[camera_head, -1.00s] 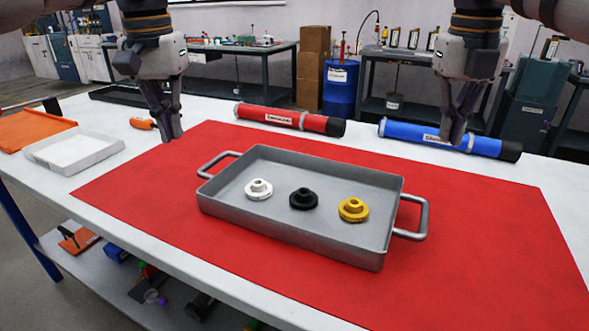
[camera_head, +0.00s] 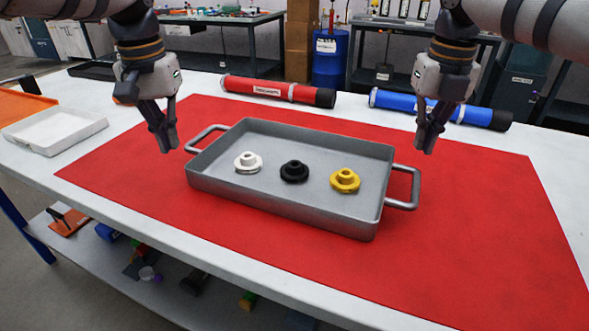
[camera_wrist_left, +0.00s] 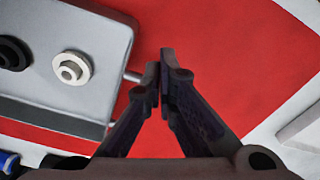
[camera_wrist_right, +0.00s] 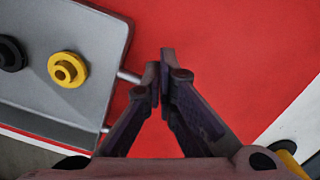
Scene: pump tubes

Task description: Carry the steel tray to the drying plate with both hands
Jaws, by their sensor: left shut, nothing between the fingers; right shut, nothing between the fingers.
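The steel tray (camera_head: 215,183) lies on the red mat (camera_head: 130,170). It has a loop handle at each end, the left handle (camera_head: 207,134) and the right handle (camera_head: 417,188). A white flanged part (camera_head: 248,162), a black one (camera_head: 294,171) and a yellow one (camera_head: 345,180) stand in a row inside it. My left gripper (camera_head: 168,148) is shut and empty, above and beside the left handle. My right gripper (camera_head: 426,148) is shut and empty, above the right handle. In both wrist views the fingertips partly hide the handles. I cannot identify a drying plate.
A red tube (camera_head: 265,90) and a blue tube (camera_head: 420,104) lie behind the tray. A white shallow tray (camera_head: 60,132) and an orange sheet (camera_head: 22,108) are at the left of the table. The red mat around the steel tray is clear.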

